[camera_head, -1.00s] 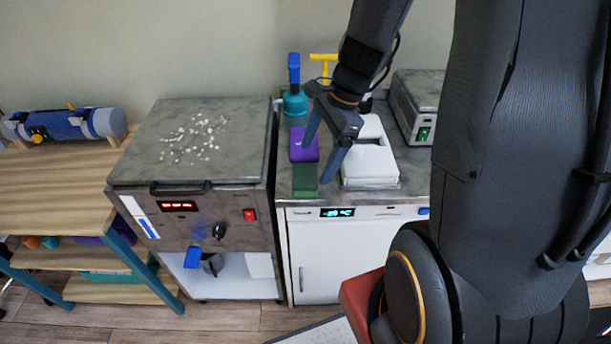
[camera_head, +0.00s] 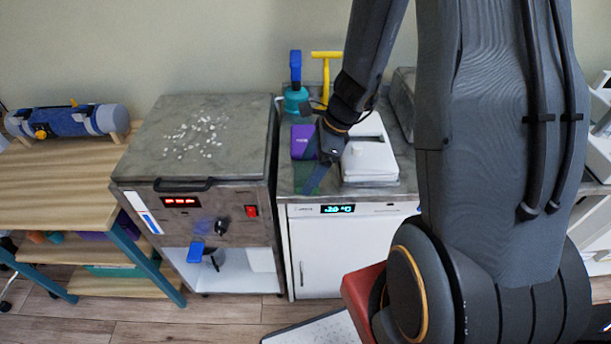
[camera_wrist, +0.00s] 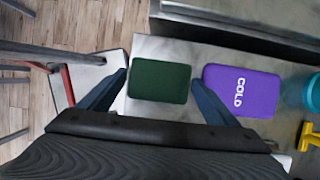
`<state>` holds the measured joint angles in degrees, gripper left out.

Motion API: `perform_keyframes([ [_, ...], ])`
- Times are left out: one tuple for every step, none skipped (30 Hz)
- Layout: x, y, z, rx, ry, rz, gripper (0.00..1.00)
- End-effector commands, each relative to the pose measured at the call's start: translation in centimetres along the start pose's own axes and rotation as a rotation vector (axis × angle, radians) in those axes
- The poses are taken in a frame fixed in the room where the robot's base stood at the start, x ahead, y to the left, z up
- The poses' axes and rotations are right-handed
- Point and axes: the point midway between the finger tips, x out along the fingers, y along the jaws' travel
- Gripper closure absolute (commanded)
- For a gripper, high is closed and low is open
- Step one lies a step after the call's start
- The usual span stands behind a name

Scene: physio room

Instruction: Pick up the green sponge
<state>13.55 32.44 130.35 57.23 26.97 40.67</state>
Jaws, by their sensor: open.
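The green sponge (camera_wrist: 160,81) is a dark green block lying flat on the grey counter top (camera_wrist: 150,47) in the wrist view. In the head view the sponge (camera_head: 304,180) shows near the counter's front edge, partly hidden by my gripper. My gripper (camera_wrist: 156,88) is open, with one finger on each side of the sponge in the wrist view. In the head view my gripper (camera_head: 312,178) hangs over the sponge. I cannot tell how far above it the fingertips are. Nothing is held.
A purple pack marked COLD (camera_wrist: 241,92) lies close beside the sponge. A white box (camera_head: 370,160) stands to the right. A teal bottle with a blue top (camera_head: 295,101) and a yellow T-shaped handle (camera_head: 326,56) stand behind. A taller metal unit (camera_head: 190,150) is to the left.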

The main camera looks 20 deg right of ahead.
Motion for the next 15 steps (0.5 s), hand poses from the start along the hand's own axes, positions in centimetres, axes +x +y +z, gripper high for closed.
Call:
perform_keyframes([
  [0.06,-0.01,-0.01,0.000,0.000,0.000,0.16],
  [0.07,-0.02,-0.01,0.000,0.000,-0.001,0.16],
  [0.05,-0.03,-0.01,0.000,0.000,-0.001,0.16],
  [0.04,-0.03,-0.01,0.000,0.000,-0.001,0.16],
  [0.04,-0.03,-0.01,0.000,0.000,-0.001,0.16],
  [0.04,-0.02,-0.01,0.000,0.000,-0.001,0.16],
  [0.03,-0.02,-0.01,0.000,0.000,-0.001,0.21],
  [0.03,-0.02,-0.01,0.000,0.000,-0.001,0.27],
  [0.03,-0.02,-0.01,0.000,0.000,-0.001,0.33],
  [0.02,-0.02,-0.01,0.000,0.000,-0.001,0.38],
  [0.02,-0.02,-0.01,0.000,0.000,-0.001,0.43],
  [0.02,-0.02,-0.01,0.000,0.000,-0.001,0.47],
  [0.02,-0.02,-0.01,0.000,0.000,-0.001,0.47],
  [0.02,-0.02,-0.01,0.000,0.000,-0.001,0.47],
  [0.01,-0.02,-0.01,0.000,0.000,-0.001,0.51],
])
